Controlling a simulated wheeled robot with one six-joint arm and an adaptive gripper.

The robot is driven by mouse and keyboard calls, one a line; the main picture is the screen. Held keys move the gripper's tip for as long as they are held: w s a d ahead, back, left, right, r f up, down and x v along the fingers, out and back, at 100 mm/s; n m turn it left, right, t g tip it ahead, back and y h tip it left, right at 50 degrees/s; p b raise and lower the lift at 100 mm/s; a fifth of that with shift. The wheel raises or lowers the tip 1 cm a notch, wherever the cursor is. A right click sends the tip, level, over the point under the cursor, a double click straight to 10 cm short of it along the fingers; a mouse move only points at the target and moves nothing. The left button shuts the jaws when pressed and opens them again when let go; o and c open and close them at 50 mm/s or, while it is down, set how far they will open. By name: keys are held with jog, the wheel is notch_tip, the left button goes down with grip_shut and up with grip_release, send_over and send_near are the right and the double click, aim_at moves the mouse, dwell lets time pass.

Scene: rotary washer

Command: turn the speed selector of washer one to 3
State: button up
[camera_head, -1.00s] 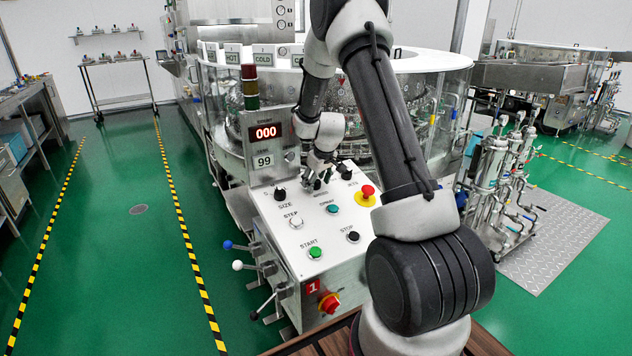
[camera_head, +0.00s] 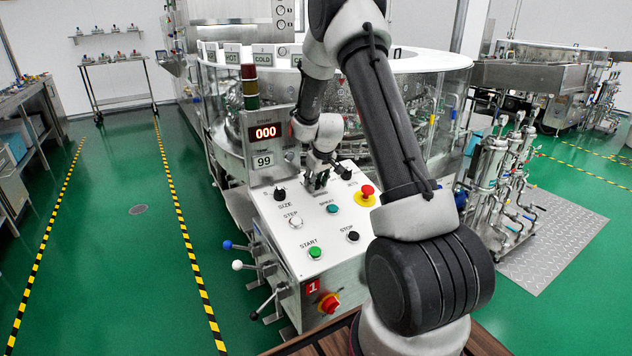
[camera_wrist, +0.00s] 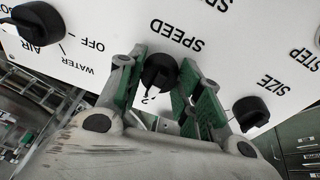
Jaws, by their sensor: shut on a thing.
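The speed selector (camera_wrist: 158,76) is a round black knob beside the printed word SPEED on washer one's white panel (camera_head: 283,222). In the wrist view my gripper (camera_wrist: 161,68) has its green-padded fingers on both sides of this knob and is shut on it. A mark that looks like a 2 shows beside the knob; its pointer setting is not clear. In the head view my gripper (camera_head: 317,184) is down at the panel's back edge and hides the selector. A red 1 label is on the panel's front.
The black SIZE knob (camera_wrist: 250,112) is close to one finger, and the water/air knob (camera_wrist: 38,24) lies to the other side. A red emergency button (camera_head: 367,192), the green START button (camera_head: 315,252) and the black STOP button (camera_head: 354,236) are on the panel. The display (camera_head: 265,133) reads 000.

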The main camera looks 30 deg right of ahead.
jog(key=m, duration=0.4)
jog(key=shift+a, duration=0.1)
jog(key=shift+w+m+g+h, duration=0.1)
jog(key=shift+m+g+h, duration=0.25)
jog(key=shift+m, duration=1.65)
jog(key=shift+r, duration=0.1)
jog(key=o, duration=1)
jog(key=shift+o, duration=0.2)
jog(key=v, duration=1.2)
jog(key=shift+a, duration=0.1)
